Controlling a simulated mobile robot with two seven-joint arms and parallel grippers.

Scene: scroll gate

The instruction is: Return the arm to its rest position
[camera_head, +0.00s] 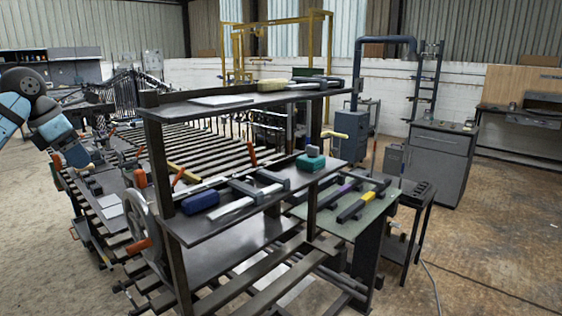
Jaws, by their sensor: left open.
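My left arm comes in at the left edge, with a dark round joint and light blue links. My left gripper (82,163) hangs at its lower end, tilted down over the left side of the slatted bench. The gripper is small and dark against the bench, and I see nothing held in it. It is open. I cannot tell how far its tips are above the bench. It is left of and apart from the handwheel (143,224). My right gripper is not in view.
A metal shelf rack (160,150) stands in the middle, holding a blue block (200,203), a green box (310,160) and clamps. A green-topped table (350,222) is beside it. A grey cabinet (437,165) stands at the right. The floor at far left and right is clear.

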